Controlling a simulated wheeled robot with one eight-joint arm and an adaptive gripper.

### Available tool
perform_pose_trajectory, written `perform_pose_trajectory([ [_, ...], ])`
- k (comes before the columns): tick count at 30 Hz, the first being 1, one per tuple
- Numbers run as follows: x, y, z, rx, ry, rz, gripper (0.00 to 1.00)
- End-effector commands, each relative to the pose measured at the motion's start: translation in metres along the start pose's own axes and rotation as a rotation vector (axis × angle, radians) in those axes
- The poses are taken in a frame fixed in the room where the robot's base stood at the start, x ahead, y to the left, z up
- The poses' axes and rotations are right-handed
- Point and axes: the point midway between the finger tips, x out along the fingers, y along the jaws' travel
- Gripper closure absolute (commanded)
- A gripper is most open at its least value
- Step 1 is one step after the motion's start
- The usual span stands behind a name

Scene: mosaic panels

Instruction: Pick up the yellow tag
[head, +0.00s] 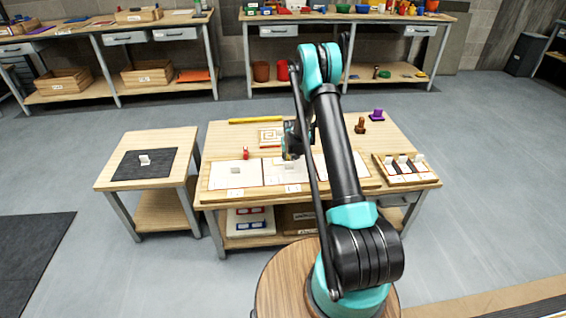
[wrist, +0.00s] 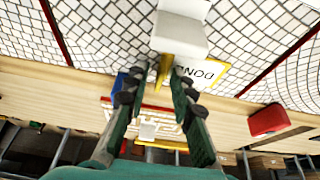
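A small yellow piece that looks like the yellow tag (wrist: 163,72) shows between my fingertips in the wrist view, below a white upright block (wrist: 182,32) and beside a white label with upside-down lettering (wrist: 207,72). My gripper (wrist: 158,86) is open, with a finger on each side of the yellow piece and visible gaps. I cannot tell how deep the piece sits between the fingers. In the head view my gripper (head: 290,150) hangs low over the middle white panel (head: 275,178), behind the white block (head: 289,167); the arm hides part of this area.
A red piece (head: 246,153) stands left of my gripper. A gold-patterned panel (head: 270,136) and a long yellow bar (head: 255,121) lie behind. A tray with several white cards (head: 386,171) is at the right. A side table (head: 125,180) with a dark mat stands left.

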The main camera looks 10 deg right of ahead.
Motion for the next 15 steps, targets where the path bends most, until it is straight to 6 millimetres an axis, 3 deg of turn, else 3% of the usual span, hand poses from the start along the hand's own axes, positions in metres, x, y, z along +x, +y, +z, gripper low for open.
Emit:
perform_pose_trajectory([
  [5, -0.0002, 0.0000, -0.0001, 0.000, 0.000, 0.000, 1.00],
  [15, -0.0005, 0.0000, -0.0002, 0.000, 0.000, 0.000, 1.00],
])
